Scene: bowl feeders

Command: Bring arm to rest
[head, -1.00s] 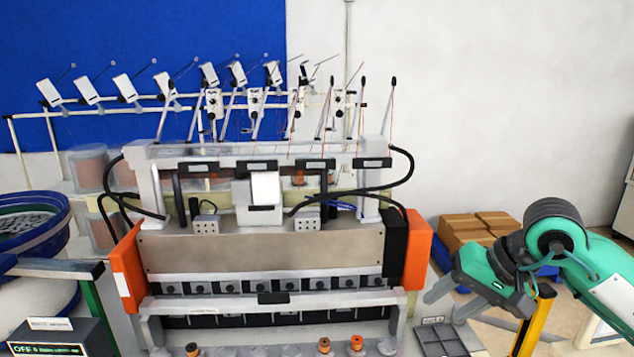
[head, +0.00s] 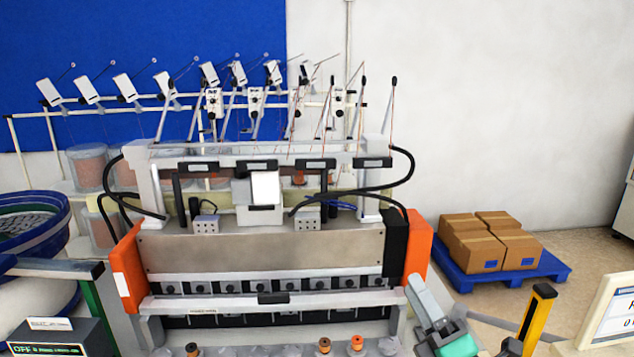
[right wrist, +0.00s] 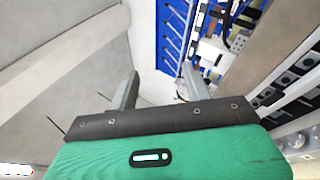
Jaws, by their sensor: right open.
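My right gripper (head: 428,303) shows at the lower right of the head view, in front of the machine's right end, with its green body cut by the bottom edge. In the right wrist view its two grey fingers (right wrist: 160,88) stand apart with nothing between them, so it is open and empty. The winding machine (head: 262,248), with orange end covers, fills the middle of the head view. My left gripper is not in view.
Copper-coloured coils (head: 325,345) stand along the machine's front edge. A blue pallet with cardboard boxes (head: 490,243) is on the floor at right. A yellow post (head: 536,318) and a display panel (head: 612,312) stand at lower right. A blue bowl feeder (head: 35,232) is at left.

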